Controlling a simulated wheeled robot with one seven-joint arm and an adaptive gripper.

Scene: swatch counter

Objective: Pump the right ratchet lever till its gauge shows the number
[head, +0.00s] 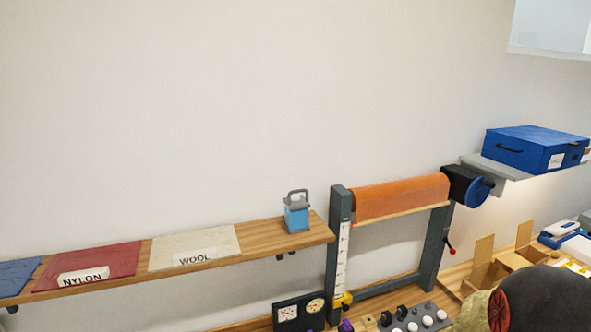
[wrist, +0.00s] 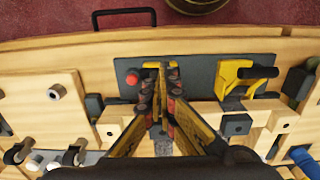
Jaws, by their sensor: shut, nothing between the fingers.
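In the wrist view my gripper (wrist: 160,78) is shut and empty, over a dark plate (wrist: 205,72) set in the wooden counter. A yellow bracket with a black bar-like handle (wrist: 258,72) stands on the right of this plate, apart from my fingers. It may be a ratchet lever, but I cannot tell for sure. A red knob (wrist: 132,78) is just left of the fingers. In the head view a dark box with two dial faces (head: 300,311) stands at the bottom edge. The readings are too small to make out, and no target number is legible.
Wooden blocks and dark fittings (wrist: 237,124) crowd both sides of my gripper. A black wire handle (wrist: 125,12) lies beyond the counter edge. In the head view, a dark frame with an orange roll (head: 400,197) stands beside the swatch shelf (head: 262,236); a blue box (head: 530,148) sits right.

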